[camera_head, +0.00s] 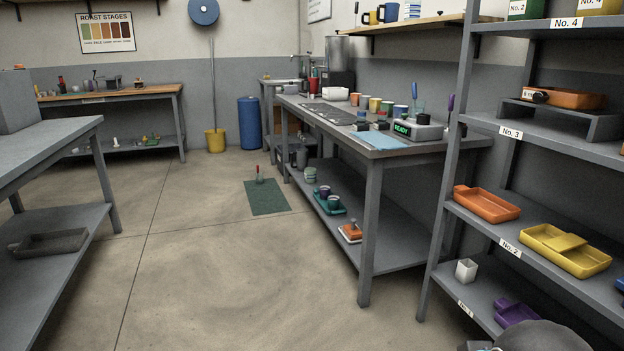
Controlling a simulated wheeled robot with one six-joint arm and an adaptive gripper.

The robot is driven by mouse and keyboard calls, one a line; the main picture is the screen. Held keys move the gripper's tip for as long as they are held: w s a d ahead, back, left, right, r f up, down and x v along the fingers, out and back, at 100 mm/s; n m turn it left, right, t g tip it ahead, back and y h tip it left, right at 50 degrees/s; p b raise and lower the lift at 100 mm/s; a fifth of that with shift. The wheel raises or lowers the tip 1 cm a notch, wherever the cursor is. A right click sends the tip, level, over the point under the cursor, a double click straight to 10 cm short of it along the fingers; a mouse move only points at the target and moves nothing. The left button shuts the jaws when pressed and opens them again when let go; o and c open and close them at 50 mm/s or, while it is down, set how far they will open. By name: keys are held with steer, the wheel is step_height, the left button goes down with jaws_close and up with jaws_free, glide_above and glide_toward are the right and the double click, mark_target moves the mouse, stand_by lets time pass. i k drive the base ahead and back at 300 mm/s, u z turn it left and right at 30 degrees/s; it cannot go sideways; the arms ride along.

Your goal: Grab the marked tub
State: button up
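Lower down are an orange tub (486,204), a yellow tub (564,252) and a purple tub (515,312). Another orange tub (572,98) sits on a grey riser, with a dark labelled item at its left end. I cannot tell which one is the marked tub. My gripper is not visible; a dark rounded part at the bottom right looks like my arm.
The rack's shelves carry number labels; a white cup (466,270) stands on the lowest visible shelf. A workbench (378,143) with a "READY" scale (414,128) stands left of the rack. Another table (42,146) is at left. The floor between is open, with a green mat (266,202).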

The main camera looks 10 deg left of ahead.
mark_target(310, 173)
steer(key=u, duration=0.45)
steer(key=i, duration=1.1)
steer(key=u, duration=0.9)
steer(key=i, duration=1.95)
steer(key=u, duration=0.4)
steer(key=i, duration=2.1)
steer(key=z, duration=0.6)
steer(key=i, duration=1.75)
steer(key=z, duration=1.8)
steer(key=i, duration=1.05)
steer(key=z, duration=0.55)
